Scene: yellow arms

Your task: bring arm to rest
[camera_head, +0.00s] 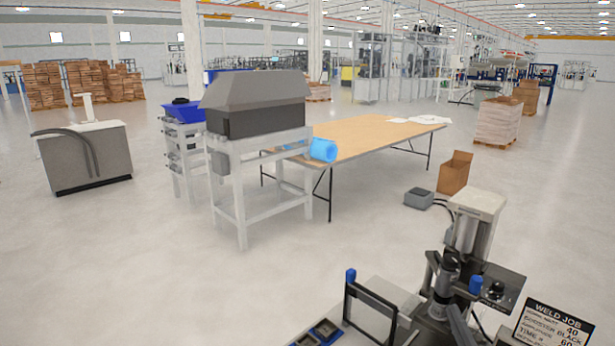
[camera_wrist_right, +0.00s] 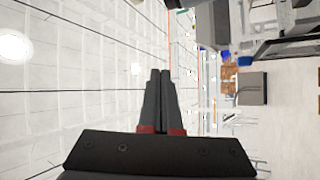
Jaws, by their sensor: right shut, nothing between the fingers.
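In the right wrist view my right gripper (camera_wrist_right: 160,73) shows with its two dark fingers side by side, shut and empty. Red bands mark the finger bases, above a wide black mount. The fingers point into open air and touch nothing. This view lies on its side, with the ceiling at left and the floor at right. I cannot clearly make out either arm in the head view. My left gripper is in neither view.
A bench machine (camera_head: 475,235) with a clear guard (camera_head: 372,312) and a weld job sign (camera_head: 553,325) fills the lower right. A wooden-topped table (camera_head: 370,135) stands beyond, beside a hooded grey unit (camera_head: 255,105). A cardboard box (camera_head: 455,172) sits on the floor. Floor at lower left is clear.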

